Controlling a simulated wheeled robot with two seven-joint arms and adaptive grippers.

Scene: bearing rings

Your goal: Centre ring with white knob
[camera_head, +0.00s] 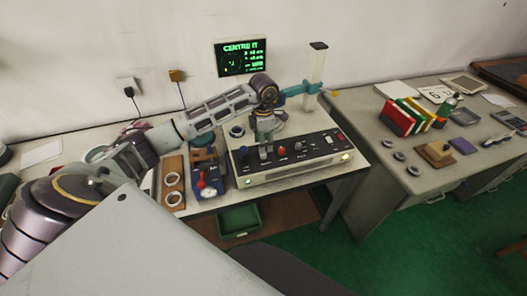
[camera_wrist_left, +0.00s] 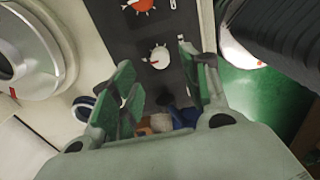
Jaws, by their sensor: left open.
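My left gripper (camera_head: 264,150) points down over the box. In the left wrist view its green fingers (camera_wrist_left: 156,66) are open, one on each side of the knob; I cannot tell whether they touch it. The large metallic ring (camera_wrist_left: 28,55) is partly in view at the left, on the round stage behind the box. My right gripper is not in view.
A red-orange knob (camera_wrist_left: 141,5) is beside the white knob. A wall screen (camera_head: 240,57) reads "CENTRE IT".

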